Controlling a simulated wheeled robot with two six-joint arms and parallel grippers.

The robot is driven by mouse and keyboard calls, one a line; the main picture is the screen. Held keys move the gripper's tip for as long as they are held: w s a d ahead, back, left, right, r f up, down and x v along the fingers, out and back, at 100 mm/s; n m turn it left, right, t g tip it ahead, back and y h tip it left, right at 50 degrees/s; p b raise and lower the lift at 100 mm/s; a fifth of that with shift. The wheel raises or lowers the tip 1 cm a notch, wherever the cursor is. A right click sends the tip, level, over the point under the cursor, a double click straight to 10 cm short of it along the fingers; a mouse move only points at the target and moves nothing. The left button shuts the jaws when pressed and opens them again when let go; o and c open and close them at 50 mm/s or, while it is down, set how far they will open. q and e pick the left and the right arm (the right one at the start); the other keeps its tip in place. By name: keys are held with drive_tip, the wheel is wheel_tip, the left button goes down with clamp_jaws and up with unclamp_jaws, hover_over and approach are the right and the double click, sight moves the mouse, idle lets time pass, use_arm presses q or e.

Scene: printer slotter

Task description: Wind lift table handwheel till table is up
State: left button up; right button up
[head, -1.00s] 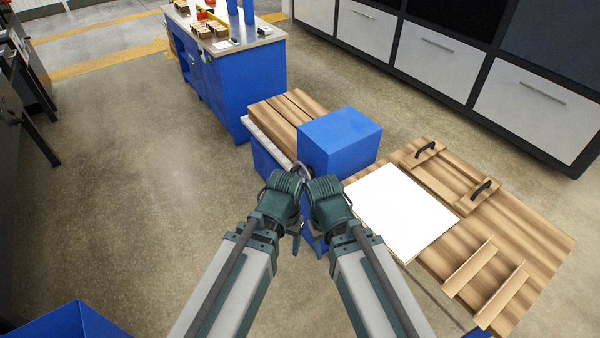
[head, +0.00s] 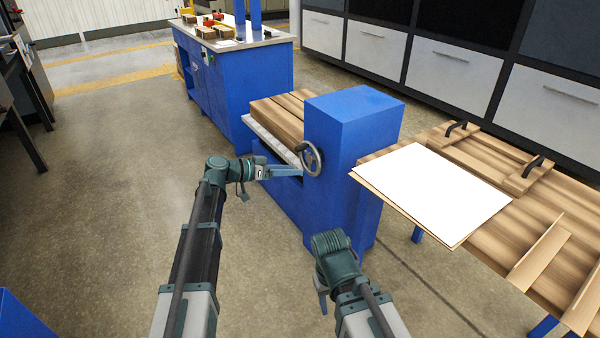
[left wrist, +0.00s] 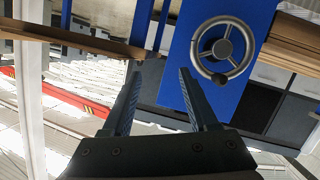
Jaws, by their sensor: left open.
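The handwheel (head: 311,158) is a grey spoked ring on the front of the blue machine (head: 345,135). In the left wrist view the handwheel (left wrist: 224,49) shows its three spokes and a dark knob at its lower edge. My left gripper (head: 299,171) reaches in from the left, its fingertips close to the handwheel's left side in the head view. In the left wrist view my left gripper (left wrist: 160,75) is open and empty, with the wheel up and right of its fingers, apart from them. The wooden lift table (head: 278,114) lies left of the blue housing. My right gripper hangs low, its fingers mostly hidden behind its wrist.
A wooden bench (head: 475,185) on the right holds a white sheet (head: 432,190) and a jig with two black handles. A blue workbench (head: 235,75) stands behind. The floor (head: 110,190) to the left is clear.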

sight(300, 148)
use_arm(q)
drive_tip(key=w+a+f+t+h+b, duration=0.1)
drive_tip(key=w+a+f+t+b, duration=0.1)
drive_tip(key=w+a+t+b, duration=0.45)
drive_tip(key=w+d+g, duration=0.1)
drive_tip(key=w+d, duration=0.1)
drive_tip(key=d, duration=0.1)
drive_tip(key=w+d+p, duration=0.1)
drive_tip(key=w+d, duration=0.2)
drive_tip(key=w+d+g, duration=0.1)
drive_tip(key=w+d, duration=0.2)
drive_tip(key=shift+w+d+r+g, duration=0.1)
drive_tip(key=shift+w+r+g, duration=0.15)
drive_tip(key=shift+g, duration=0.1)
use_arm(e)
wheel_tip(300, 148, down, 8)
drive_tip(key=shift+r, duration=0.2)
use_arm(q)
drive_tip(key=shift+c, duration=0.2)
clamp_jaws()
idle(0.4)
